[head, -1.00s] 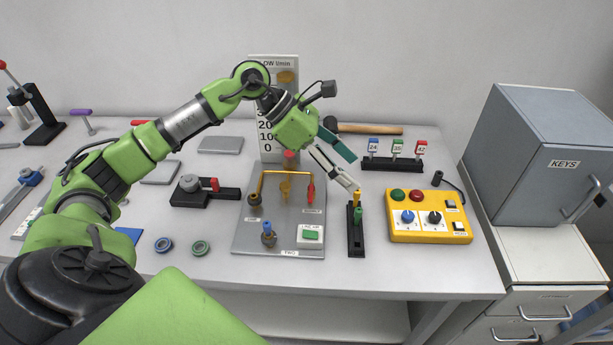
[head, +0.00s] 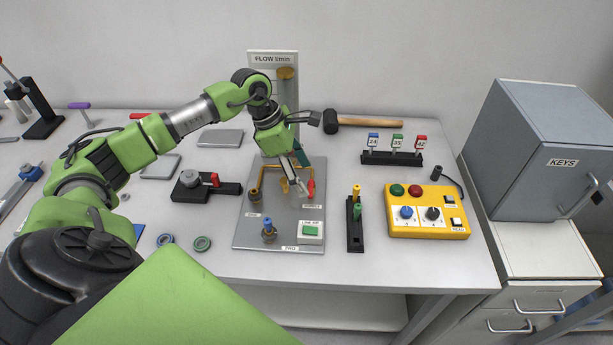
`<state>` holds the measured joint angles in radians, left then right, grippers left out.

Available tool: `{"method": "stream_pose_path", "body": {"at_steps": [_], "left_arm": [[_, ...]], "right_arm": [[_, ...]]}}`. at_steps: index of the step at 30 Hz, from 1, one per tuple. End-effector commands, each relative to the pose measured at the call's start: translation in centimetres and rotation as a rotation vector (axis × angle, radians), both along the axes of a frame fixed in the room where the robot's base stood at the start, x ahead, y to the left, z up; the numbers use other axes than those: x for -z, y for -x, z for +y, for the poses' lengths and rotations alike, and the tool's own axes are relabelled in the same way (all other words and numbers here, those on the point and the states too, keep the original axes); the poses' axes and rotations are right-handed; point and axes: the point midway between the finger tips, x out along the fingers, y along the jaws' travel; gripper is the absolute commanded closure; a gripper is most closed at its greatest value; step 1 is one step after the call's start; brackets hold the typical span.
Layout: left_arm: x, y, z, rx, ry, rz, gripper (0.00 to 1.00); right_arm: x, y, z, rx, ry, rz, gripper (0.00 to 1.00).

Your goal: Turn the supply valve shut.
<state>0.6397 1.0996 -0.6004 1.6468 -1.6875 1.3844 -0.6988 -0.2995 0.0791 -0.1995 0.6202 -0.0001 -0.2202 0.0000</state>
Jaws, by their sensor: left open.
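A grey panel (head: 248,232) with brass pipework (head: 264,172) lies on the bench. A red handle (head: 311,188) sits at the pipe's right end, above a small label I cannot read surely. A blue-topped valve (head: 268,231) stands at the panel's front, and a brass fitting (head: 254,194) is on the left. I cannot tell for sure which one is the supply valve. My left gripper (head: 298,181) is open and points down over the panel, close to the left of the red handle. Contact is not clear. It hides part of the pipework. My right gripper is not in view.
A flow gauge (head: 274,58) stands behind the panel. To the right are a black holder (head: 355,236) with yellow and green pieces, a yellow control box (head: 427,222) and a tag rack (head: 392,158). A hammer (head: 365,122) lies behind. A grey key cabinet (head: 545,150) stands far right.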

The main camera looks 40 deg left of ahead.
Motion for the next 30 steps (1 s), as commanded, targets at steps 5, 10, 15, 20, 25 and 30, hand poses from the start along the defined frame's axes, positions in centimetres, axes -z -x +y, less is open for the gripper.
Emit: {"method": "stream_pose_path", "body": {"at_steps": [5,10,15,20,25,30], "left_arm": [[2.0,-0.4,-0.8,-0.001,0.001,0.001,0.39],[2.8,-0.6,-1.0,-0.001,0.001,0.000,0.39],[2.8,-0.6,-1.0,-0.001,0.000,0.000,0.39],[2.8,-0.6,-1.0,-0.001,0.000,0.000,0.62],[2.8,-0.6,-1.0,-0.001,0.000,0.000,0.77],[2.9,-0.6,-1.0,-0.012,-0.001,-0.001,0.77]], "right_arm": [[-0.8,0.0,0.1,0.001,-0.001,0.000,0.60],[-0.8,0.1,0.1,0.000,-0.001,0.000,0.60],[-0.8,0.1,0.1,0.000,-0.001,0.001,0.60],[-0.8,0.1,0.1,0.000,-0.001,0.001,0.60],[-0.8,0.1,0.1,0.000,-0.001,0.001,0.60],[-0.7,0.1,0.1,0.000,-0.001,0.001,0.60]]}}
